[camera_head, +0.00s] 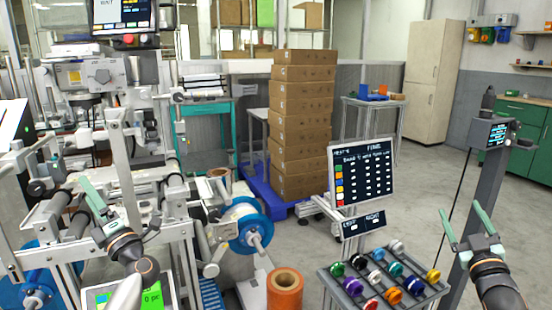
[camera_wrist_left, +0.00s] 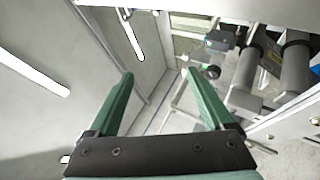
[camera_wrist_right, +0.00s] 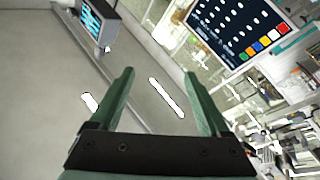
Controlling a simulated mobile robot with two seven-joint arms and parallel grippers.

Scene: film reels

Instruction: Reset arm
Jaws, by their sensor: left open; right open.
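My left gripper (camera_head: 125,198) is raised in front of the machine at the left of the head view, its green fingers spread apart. In the left wrist view its fingers (camera_wrist_left: 158,72) are open with nothing between them. My right gripper (camera_head: 462,208) is raised at the right, above and beside the rack of coloured reels. In the right wrist view its fingers (camera_wrist_right: 160,72) are also open and empty. Small coloured reels (camera_head: 371,304) sit in rows on the grey rack (camera_head: 432,291), below and left of the right gripper.
A display board (camera_head: 362,174) stands behind the rack. A grey post with a small screen (camera_head: 497,133) is close behind the right gripper. An orange roll (camera_head: 285,292) and a blue-flanged reel (camera_head: 247,232) are between the arms. Stacked cartons (camera_head: 302,125) stand farther back.

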